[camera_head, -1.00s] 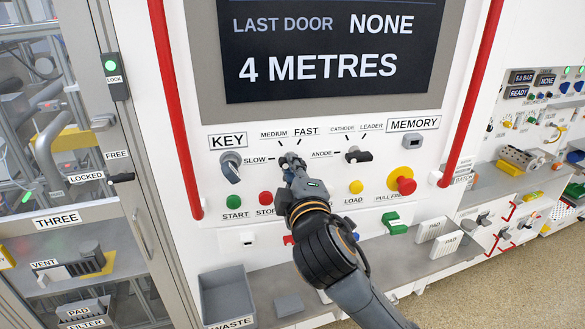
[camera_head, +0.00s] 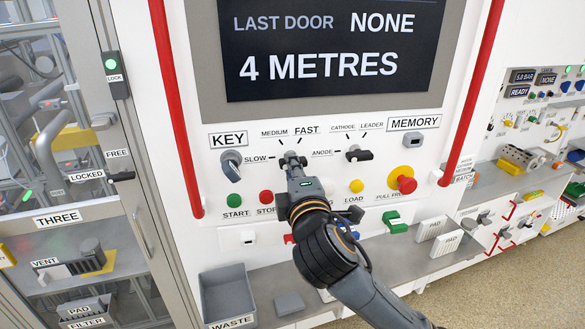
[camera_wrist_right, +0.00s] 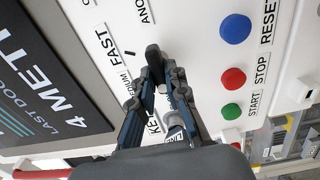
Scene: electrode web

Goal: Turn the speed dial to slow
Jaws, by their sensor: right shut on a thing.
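The speed dial is mostly hidden by my right gripper (camera_head: 292,160) in the head view, among the labels SLOW (camera_head: 256,159), MEDIUM (camera_head: 274,134) and FAST (camera_head: 306,130). In the right wrist view the dark dial knob (camera_wrist_right: 152,52) shows at the fingertips of my right gripper (camera_wrist_right: 162,74). The fingers are shut on the knob, and one end of it sticks out towards the ANODE side. I cannot tell which mark the dial points to. SLOW is hidden in the wrist view. My left gripper is not in view.
A key switch (camera_head: 231,160) is left of the dial and another black dial (camera_head: 358,154) is right of it. Green start (camera_head: 234,201) and red stop (camera_head: 266,197) buttons sit below.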

